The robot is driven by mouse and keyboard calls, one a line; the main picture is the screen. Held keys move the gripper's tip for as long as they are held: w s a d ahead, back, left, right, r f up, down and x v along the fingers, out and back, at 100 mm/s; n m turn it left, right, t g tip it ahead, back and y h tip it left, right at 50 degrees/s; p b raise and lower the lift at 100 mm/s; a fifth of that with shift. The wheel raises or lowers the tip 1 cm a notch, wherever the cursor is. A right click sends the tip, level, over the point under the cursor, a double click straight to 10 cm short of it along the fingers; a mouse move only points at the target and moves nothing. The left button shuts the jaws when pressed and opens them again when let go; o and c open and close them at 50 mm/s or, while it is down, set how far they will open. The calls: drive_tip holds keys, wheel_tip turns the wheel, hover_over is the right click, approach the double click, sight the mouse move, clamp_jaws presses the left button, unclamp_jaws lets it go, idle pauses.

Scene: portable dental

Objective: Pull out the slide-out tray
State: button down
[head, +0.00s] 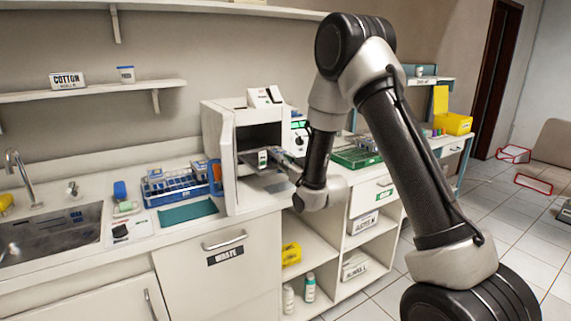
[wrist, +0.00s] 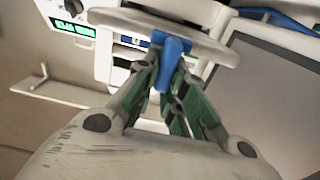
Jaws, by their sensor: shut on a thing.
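The white cabinet unit (head: 216,130) stands on the counter with its front open and a dark inside. The slide-out tray (head: 250,156) shows low in the opening, with its front end near my gripper (head: 284,163). In the wrist view, a pale rounded tray edge (wrist: 200,42) carries a blue handle (wrist: 172,62). My gripper (wrist: 168,95) has its green-padded fingers shut on this blue handle. How far the tray is out of the unit is hard to tell, since the gripper and arm cover part of it.
The unit's open door (head: 229,168) stands out at the left of the opening. A device with a green display (head: 299,125) is close on the right, and a blue tube rack (head: 178,187) is at the left. A green rack (head: 356,158) sits farther right on the counter.

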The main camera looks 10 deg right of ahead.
drive_tip(key=c, duration=1.5)
unclamp_jaws()
drive_tip(key=v, duration=0.7)
drive_tip(key=shift+s, duration=0.2)
